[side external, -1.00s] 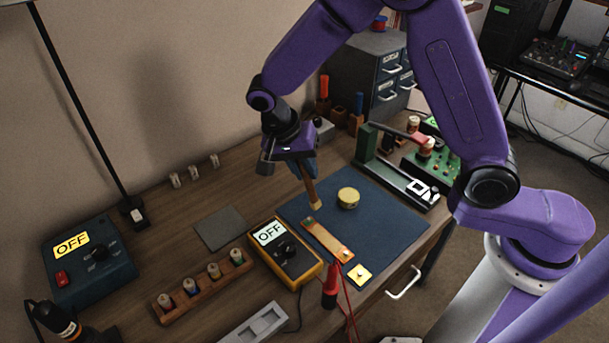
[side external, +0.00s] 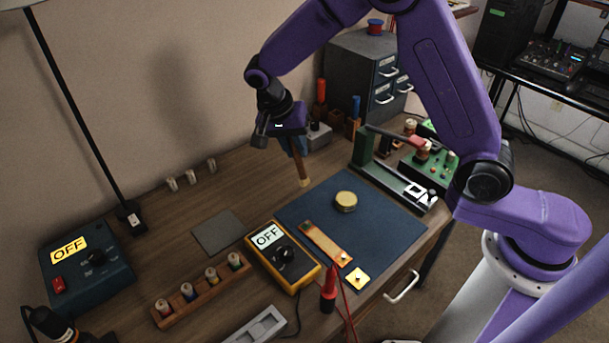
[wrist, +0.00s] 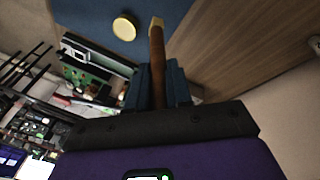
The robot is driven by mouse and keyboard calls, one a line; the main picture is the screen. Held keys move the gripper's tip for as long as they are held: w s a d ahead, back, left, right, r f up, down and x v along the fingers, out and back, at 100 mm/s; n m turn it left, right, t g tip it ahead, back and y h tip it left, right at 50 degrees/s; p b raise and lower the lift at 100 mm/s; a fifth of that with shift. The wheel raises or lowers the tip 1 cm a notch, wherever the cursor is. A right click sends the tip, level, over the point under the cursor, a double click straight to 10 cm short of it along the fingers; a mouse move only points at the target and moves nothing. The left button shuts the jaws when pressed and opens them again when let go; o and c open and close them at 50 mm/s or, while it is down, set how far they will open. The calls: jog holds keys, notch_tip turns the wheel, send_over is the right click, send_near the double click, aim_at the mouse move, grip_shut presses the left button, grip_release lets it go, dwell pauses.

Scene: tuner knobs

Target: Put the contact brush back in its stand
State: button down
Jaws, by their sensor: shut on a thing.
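The contact brush is a brown wooden stick with a pale tip (side external: 303,181). My gripper (side external: 296,146) is shut on its upper part and holds it nearly upright, tip down, above the far left edge of the blue mat (side external: 390,217). In the wrist view the brush (wrist: 157,48) sticks out between the blue fingers of my gripper (wrist: 158,84). Small brown holders stand at the back by the drawer cabinet; one has a red-handled tool (side external: 321,92), another a blue-handled tool (side external: 356,105). I cannot tell for sure which holder is the brush's stand.
A brass round tin (side external: 346,201) and a copper strip (side external: 326,243) lie on the mat. A yellow meter (side external: 283,257) stands left of it. A green-framed device (side external: 395,180) and the grey drawer cabinet (side external: 365,75) stand at the back right. Table left of the mat is partly clear.

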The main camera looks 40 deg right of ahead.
jog(key=w+d+r+t, duration=0.1)
jog(key=w+d, duration=0.5)
jog(key=d, duration=0.4)
jog(key=w+d+r, duration=0.1)
jog(key=w+d, duration=0.5)
jog(key=d, duration=0.5)
jog(key=w+d+r+t+y, duration=0.1)
jog(key=w+d, duration=0.5)
jog(key=d, duration=0.5)
jog(key=shift+d+r+t, duration=0.1)
jog(key=shift+r+t, duration=0.2)
jog(key=shift+r, duration=0.1)
jog(key=shift+d+f, duration=0.1)
jog(key=shift+f, duration=2.1)
jog(key=shift+f, duration=4.05)
